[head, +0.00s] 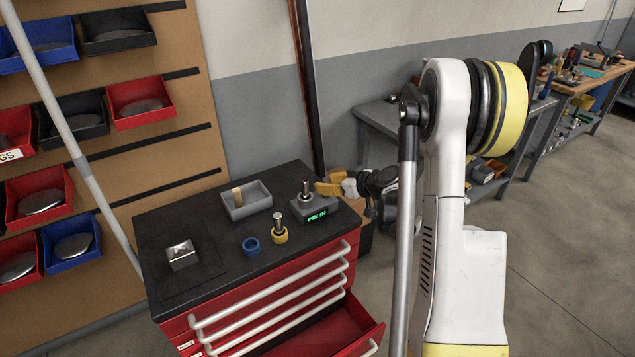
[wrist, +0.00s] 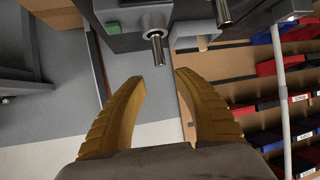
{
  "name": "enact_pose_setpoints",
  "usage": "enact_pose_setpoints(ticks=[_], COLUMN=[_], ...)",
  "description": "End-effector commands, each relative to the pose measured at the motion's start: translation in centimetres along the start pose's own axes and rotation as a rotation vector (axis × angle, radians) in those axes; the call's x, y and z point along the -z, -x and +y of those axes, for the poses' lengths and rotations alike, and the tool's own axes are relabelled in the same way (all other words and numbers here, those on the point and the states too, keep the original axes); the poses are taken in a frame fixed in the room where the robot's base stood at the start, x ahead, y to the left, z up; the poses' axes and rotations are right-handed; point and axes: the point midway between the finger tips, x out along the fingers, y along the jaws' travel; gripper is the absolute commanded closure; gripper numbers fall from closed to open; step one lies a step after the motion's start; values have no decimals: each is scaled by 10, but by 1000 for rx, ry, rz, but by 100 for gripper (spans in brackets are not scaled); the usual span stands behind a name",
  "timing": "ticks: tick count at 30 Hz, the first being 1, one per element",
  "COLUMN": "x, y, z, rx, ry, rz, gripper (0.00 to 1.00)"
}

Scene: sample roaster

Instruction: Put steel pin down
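A grey block device (head: 318,210) with a green lit display reading "PIN IN" stands at the right of the cabinet top. A steel pin (head: 305,187) stands upright in it. My gripper (head: 318,188) is just right of this pin, its yellow fingers pointing at it. In the wrist view my gripper (wrist: 162,77) is open and empty. A steel pin (wrist: 157,48) shows just beyond the fingertips, not gripped. A second steel pin (head: 278,219) stands in a yellow collar (head: 280,236) in front of the device.
The black cabinet top (head: 212,265) also holds a grey tray (head: 260,208) with a wooden peg (head: 238,196), a blue ring (head: 251,246) and a silver block (head: 182,254). A red drawer (head: 325,337) stands open below. A bin wall rises at left.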

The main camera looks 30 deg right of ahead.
Motion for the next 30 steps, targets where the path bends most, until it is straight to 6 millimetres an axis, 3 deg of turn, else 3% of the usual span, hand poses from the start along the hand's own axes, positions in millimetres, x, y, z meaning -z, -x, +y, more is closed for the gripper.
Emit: enact_pose_setpoints(ticks=[5,11,15,20,24,30], x=[19,60,73,68,49,19], y=[14,53,95,151,200,247], z=[-25,-109,-171,-230,-269,-294], rx=[16,37,22,-20,-72,-143], ry=[-16,-67,-98,-124,-137,-149], rz=[-39,-177,-276,-365,-418,-448], gripper=[63,63,63,63,63,63])
